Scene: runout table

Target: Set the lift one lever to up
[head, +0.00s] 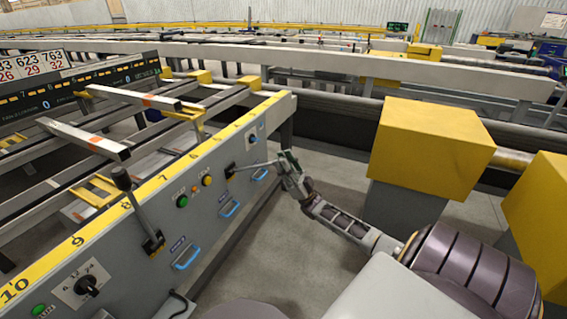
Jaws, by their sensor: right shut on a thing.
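A grey control panel (205,178) with a yellow numbered top strip runs along the left. A thin metal lever (255,166) sticks out of a black slot on the panel's farther part, nearly level and pointing right. My right gripper (284,163) is shut on the outer end of this lever and hides its tip. A second lever (138,213) with a black knob stands nearer, tilted up and left from its slot. The labels are too small to tell which lever is lift one. My left gripper is not in view.
Green and yellow buttons (207,180) and blue handles (187,257) are on the panel. A black rotary switch (86,285) is nearer. Yellow boxes (430,136) stand on the right. Grey floor (275,240) lies open between.

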